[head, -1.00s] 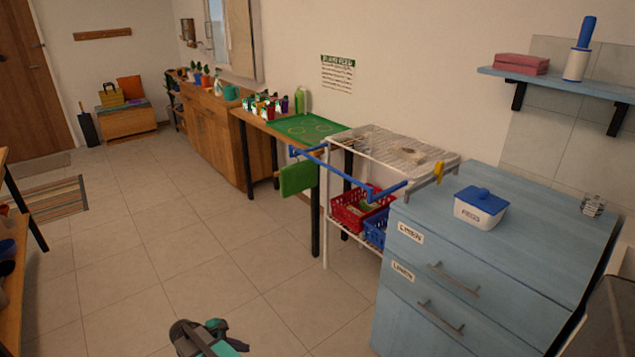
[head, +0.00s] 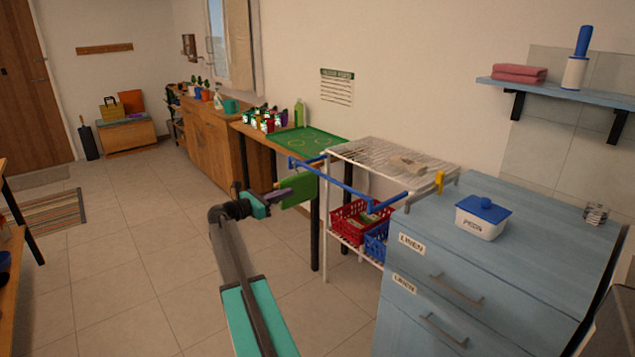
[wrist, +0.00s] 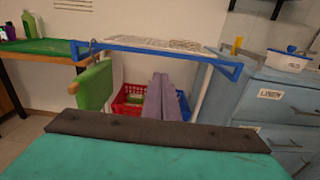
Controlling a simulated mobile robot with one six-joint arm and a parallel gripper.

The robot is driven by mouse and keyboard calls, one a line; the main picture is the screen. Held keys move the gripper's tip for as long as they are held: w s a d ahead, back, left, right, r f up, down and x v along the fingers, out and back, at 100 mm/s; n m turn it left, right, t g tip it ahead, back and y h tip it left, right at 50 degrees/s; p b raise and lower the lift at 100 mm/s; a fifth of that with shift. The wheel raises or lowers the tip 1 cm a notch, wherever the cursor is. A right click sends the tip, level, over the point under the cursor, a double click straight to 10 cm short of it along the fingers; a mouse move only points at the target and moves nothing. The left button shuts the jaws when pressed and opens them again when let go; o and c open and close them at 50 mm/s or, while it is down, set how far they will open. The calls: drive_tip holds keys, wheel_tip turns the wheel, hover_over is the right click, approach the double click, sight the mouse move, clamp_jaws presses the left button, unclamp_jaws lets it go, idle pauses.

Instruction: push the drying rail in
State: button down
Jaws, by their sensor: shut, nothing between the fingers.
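The drying rail is a blue bar frame (head: 345,184) that stands out from the front of a white wire rack (head: 385,160). In the wrist view the rail (wrist: 150,45) crosses above and beyond my fingers. A green item (head: 300,191) hangs at the rail's left part, and it also shows in the wrist view (wrist: 95,85). My gripper (wrist: 168,80) is shut and empty, with its fingers pointing toward the rack below the rail's line in the wrist view. In the head view my gripper (head: 282,190) partly overlaps the green item. Contact with the rail cannot be seen.
Red (head: 352,222) and blue (head: 377,243) baskets sit on the rack's lower shelf. A blue drawer cabinet (head: 460,270) stands right of the rack, with a lidded tub (head: 482,218) on top. A table with a green tray (head: 305,142) stands left. The floor in front is open.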

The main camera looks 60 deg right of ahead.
sight(324, 177)
drive_tip(key=shift+s+d+r, duration=0.1)
drive_tip(key=shift+d+r, duration=0.15)
drive_tip(key=shift+r, duration=0.3)
drive_tip(key=shift+d, duration=0.1)
drive_tip(key=p+x, duration=0.1)
drive_tip(key=x, duration=1.2)
drive_tip(key=shift+d, duration=0.15)
drive_tip(key=shift+s+d, duration=0.15)
drive_tip(key=shift+d, duration=0.1)
